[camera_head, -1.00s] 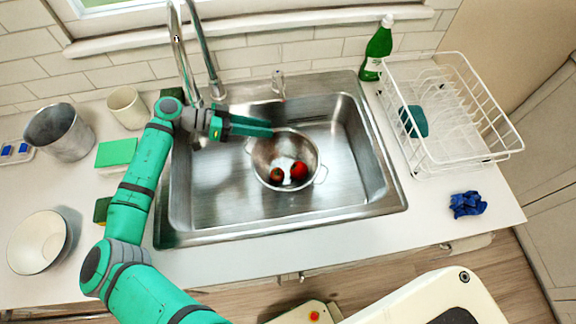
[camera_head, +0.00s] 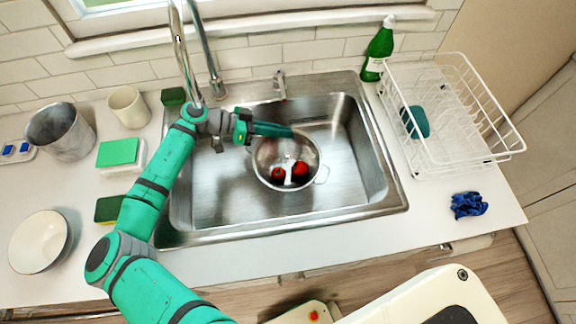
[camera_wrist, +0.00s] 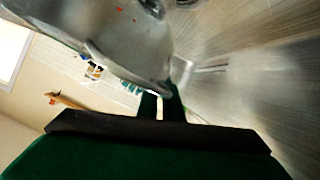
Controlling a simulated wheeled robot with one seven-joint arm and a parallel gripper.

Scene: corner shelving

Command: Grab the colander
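The metal colander (camera_head: 272,152) sits in the sink basin with two red round items (camera_head: 300,168) inside it. One of its loop handles (camera_head: 322,175) shows at the lower right; the handle on its upper left side is hidden by my gripper. My gripper (camera_head: 290,132) reaches in from the left, with its fingertips over the colander's back rim. In the wrist view, the colander's curved wall (camera_wrist: 120,45) fills the upper left, and its rim comes close to my two fingertips (camera_wrist: 160,105), which show a gap between them. Whether the rim lies between them is unclear.
The faucet (camera_head: 212,75) rises behind my wrist. The sink wall (camera_head: 395,190) surrounds the basin. A green bottle (camera_head: 378,50) and white dish rack (camera_head: 455,120) stand to the right. A metal pot (camera_head: 60,135), cup (camera_head: 128,108), sponges (camera_head: 118,152) and bowl (camera_head: 40,240) are left.

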